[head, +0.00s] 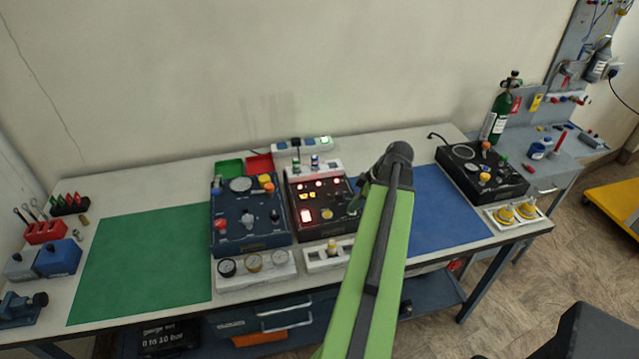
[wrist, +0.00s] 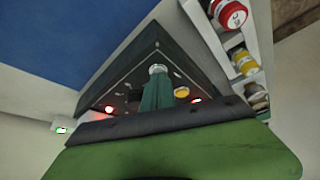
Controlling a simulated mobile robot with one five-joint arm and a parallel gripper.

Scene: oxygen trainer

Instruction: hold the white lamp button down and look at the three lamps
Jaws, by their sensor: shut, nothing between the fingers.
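The dark lamp box (head: 335,229) stands in the middle of the bench. A row of three small lamps (head: 318,184) near its top glows pale and reddish. Below are a bright red-lit square (head: 306,216) and a yellow button (head: 326,213). My gripper (head: 353,207) is shut and empty at the box's right side. In the wrist view its dark green fingertips (wrist: 158,78) meet a pale round button (wrist: 158,68); I cannot tell how far it is pressed. In that view a red light glows on either side of the fingers. My arm hides the box's right edge.
A blue box (head: 250,232) with knobs stands close on the left, gauges (head: 255,266) in front. A blue mat (head: 445,205) lies to the right, with another black box (head: 480,172) beyond. The green mat (head: 145,260) is clear.

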